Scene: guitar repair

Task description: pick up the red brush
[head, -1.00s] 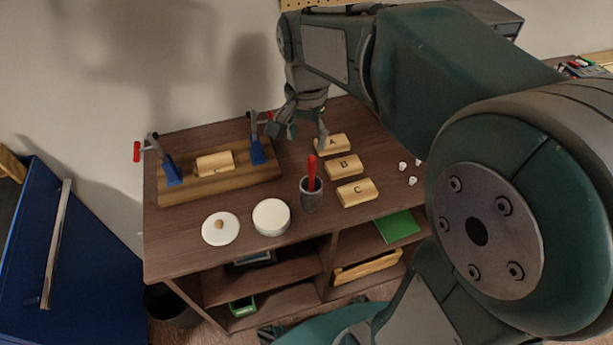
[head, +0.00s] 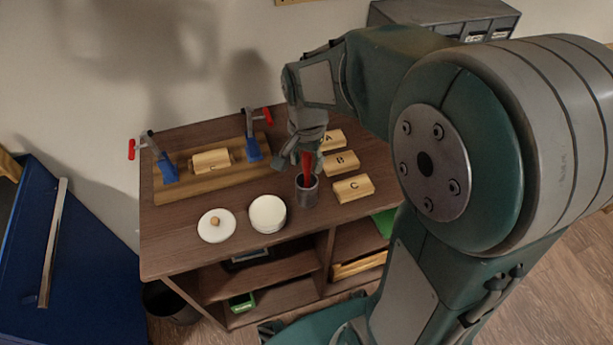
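The red brush (head: 307,166) stands upright in a small grey metal cup (head: 306,193) on the brown bench. Its red handle shows above the cup's rim; its lower end is hidden inside the cup. My gripper (head: 299,165) is above the cup, pointing down, with its fingers spread. In this view the handle's upper part lies between the fingers, its top hidden by the gripper. I see no clear contact of the fingers with the handle.
Wooden blocks A (head: 333,140), B (head: 341,162) and C (head: 353,188) lie right of the cup. A white round container (head: 267,214) and a white lid (head: 216,226) are to its left. A wooden board (head: 221,180) with blue clamps is behind left.

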